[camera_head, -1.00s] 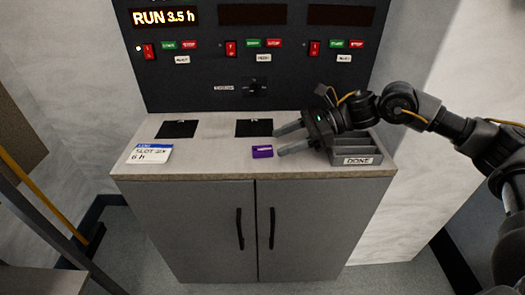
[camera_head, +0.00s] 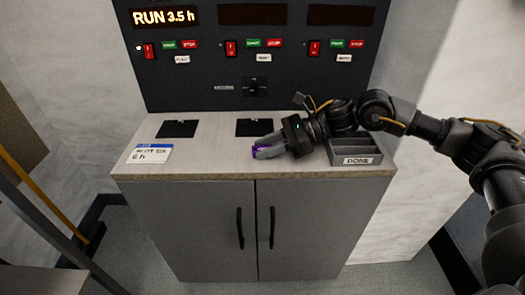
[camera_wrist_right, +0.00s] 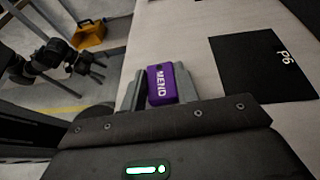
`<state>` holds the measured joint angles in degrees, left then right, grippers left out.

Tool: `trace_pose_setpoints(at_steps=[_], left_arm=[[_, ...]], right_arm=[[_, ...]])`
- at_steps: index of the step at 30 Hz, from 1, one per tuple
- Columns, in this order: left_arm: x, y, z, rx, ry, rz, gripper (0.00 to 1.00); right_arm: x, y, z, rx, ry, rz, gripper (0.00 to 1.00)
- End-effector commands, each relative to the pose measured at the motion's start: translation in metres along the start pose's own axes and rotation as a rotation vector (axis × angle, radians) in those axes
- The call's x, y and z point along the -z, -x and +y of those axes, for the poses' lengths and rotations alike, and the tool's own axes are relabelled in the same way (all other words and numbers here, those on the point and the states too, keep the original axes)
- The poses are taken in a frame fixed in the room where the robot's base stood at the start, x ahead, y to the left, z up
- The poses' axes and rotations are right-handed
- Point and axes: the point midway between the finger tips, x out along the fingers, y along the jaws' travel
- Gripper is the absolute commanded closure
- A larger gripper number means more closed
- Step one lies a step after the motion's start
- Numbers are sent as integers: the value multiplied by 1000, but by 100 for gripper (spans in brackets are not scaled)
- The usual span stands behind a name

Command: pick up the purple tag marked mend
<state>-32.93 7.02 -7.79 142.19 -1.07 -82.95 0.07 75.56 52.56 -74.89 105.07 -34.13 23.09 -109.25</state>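The purple tag (camera_wrist_right: 162,84), with MEND in white letters, lies between the two grey fingers of my right gripper (camera_wrist_right: 160,92) in the right wrist view. The fingers are against its two sides. In the head view, my right gripper (camera_head: 267,147) is low over the front of the counter, and only slivers of the purple tag (camera_head: 256,149) show between its fingers. I cannot tell whether the tag touches the counter. Dark arm links, likely my left arm, show at the left of the wrist view; its finger state is unclear.
A grey tray labelled DONE (camera_head: 357,161) stands right of my right gripper. A white and blue card (camera_head: 149,154) lies at the counter's left. Black patches (camera_head: 177,129) lie behind, one marked P6 (camera_wrist_right: 262,68). A control panel (camera_head: 200,75) rises at the back. The counter (camera_head: 205,158) is otherwise clear.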

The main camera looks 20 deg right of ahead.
Motion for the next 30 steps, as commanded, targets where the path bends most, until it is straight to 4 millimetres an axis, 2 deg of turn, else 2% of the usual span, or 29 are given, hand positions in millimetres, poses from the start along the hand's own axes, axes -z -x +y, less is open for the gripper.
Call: trace_pose_setpoints(at_steps=[3,11,17,20,28,30], left_arm=[[0,0,0,-1,-1,1,48],[1,0,1,-3,-2,3,48],[2,0,2,-3,-2,3,48],[1,0,2,-3,-1,1,48],[-9,4,-4,6,16,-62,48],[-13,3,-5,9,19,-75,48]], right_arm=[[0,0,0,0,0,0,91],[-2,1,0,0,1,-1,91],[-17,7,0,0,3,-1,91],[-33,14,2,0,5,-2,91],[-83,45,52,0,8,-1,91],[-87,50,70,-1,6,1,91]])
